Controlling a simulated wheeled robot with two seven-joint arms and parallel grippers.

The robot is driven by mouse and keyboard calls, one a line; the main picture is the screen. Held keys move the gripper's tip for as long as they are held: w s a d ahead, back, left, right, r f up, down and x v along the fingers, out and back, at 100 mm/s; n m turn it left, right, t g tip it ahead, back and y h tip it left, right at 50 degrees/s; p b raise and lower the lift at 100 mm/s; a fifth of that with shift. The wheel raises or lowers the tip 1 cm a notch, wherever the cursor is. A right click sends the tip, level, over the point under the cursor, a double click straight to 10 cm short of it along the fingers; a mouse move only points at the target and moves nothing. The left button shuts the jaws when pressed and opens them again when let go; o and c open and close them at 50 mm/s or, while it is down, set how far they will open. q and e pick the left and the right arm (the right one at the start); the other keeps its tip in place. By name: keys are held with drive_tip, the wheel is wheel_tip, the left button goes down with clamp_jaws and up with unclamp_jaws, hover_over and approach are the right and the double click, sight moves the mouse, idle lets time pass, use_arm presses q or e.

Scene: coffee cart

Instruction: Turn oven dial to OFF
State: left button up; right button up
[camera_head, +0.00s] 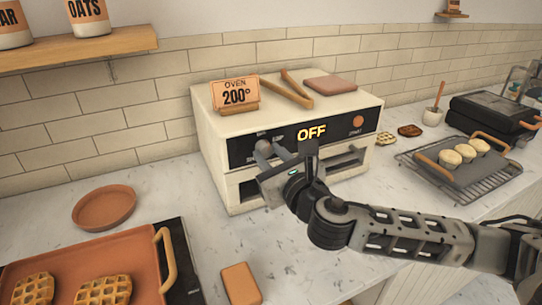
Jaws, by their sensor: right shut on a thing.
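The cream oven (215,129) stands on the counter against the tiled wall. Its black front panel (330,131) shows glowing yellow letters reading OFF. My right gripper (265,153) reaches in from the right and is at the left part of the panel. It is shut on the oven dial (263,146), which is mostly hidden behind the fingers. The dial's pointer cannot be read. A round copper-coloured knob (358,121) is at the panel's right end, clear of the gripper. My left gripper is not in view.
A sign reading OVEN 200° (235,95), wooden tongs (290,92) and a pinkish slab (330,84) are on the oven top. A waffle tray (85,262) is front left. A rack (500,174) with rolls and a black appliance (492,114) are right.

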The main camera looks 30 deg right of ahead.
drive_tip(key=n, duration=0.4)
drive_tip(key=shift+r+n, duration=0.2)
drive_tip(key=shift+n, duration=0.1)
idle(0.5)
drive_tip(key=o, duration=1)
drive_tip(key=shift+w, duration=0.1)
drive_tip(key=shift+c, duration=0.2)
drive_tip(key=shift+f, duration=0.1)
